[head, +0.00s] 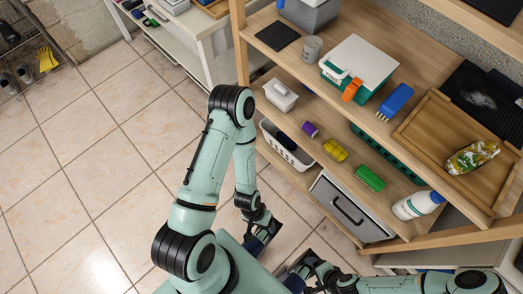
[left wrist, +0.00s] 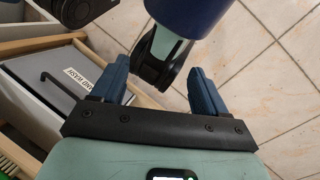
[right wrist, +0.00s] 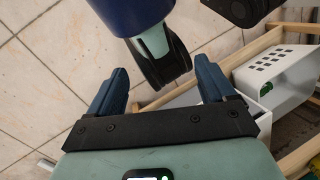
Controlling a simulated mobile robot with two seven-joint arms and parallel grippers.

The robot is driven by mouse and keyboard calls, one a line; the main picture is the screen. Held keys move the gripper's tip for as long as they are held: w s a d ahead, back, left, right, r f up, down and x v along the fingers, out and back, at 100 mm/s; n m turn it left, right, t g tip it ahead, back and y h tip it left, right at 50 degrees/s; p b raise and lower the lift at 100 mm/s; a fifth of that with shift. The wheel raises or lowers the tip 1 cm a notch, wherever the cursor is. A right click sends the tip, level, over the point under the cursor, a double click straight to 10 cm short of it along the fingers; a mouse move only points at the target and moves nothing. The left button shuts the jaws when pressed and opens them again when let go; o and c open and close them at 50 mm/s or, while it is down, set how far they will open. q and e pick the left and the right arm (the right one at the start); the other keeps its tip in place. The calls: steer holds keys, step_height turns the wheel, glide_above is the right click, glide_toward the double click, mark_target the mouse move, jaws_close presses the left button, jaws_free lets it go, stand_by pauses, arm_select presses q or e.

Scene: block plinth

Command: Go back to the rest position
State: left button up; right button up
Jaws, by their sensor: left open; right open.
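My left gripper (head: 258,240) is at the lower middle of the head view, beside the shelf's front. It is small there; the left wrist view shows its two blue fingers (left wrist: 158,68) apart with nothing held between them. My right gripper (head: 293,273) is just below and to the right of it in the head view. Its blue fingers (right wrist: 160,68) are also apart and empty in the right wrist view. The two grippers are close together, and parts of my other arm show beyond the fingers in each wrist view.
A wooden shelf unit (head: 405,236) fills the right side, holding a green-and-white case (head: 362,62), a blue brush (head: 395,101), a green brush (head: 369,178), a white bottle (head: 412,206) and a grey drawer box (head: 350,213). Tiled floor (head: 95,150) is clear at left.

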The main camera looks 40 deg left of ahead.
step_height(320, 180, up, 12)
steer(key=w+p, duration=0.1)
steer(key=p, duration=1.1)
steer(key=shift+w+g+p, duration=0.15)
steer(key=shift+g+p, duration=0.15)
steer(key=shift+p, duration=0.1)
steer(key=shift+r, duration=0.1)
